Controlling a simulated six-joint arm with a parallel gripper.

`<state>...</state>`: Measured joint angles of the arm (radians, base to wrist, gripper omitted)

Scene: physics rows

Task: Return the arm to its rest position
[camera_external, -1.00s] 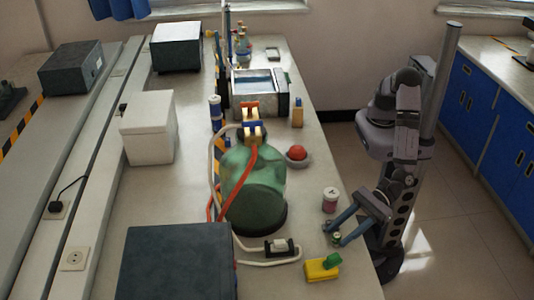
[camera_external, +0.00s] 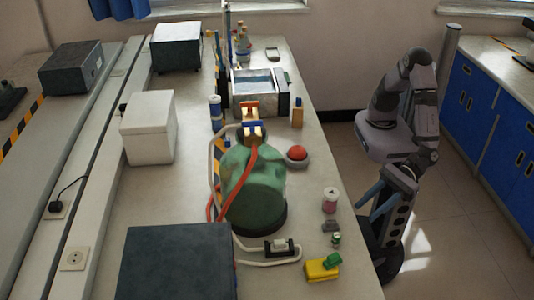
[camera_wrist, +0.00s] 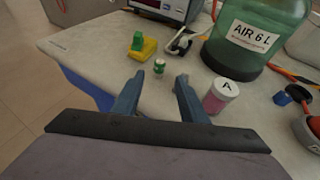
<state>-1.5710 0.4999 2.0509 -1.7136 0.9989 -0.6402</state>
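My arm (camera_external: 415,110) stands on its base to the right of the bench.
A large green bottle (camera_external: 252,190) stands further in. Floor (camera_external: 440,225) is clear right of my arm.

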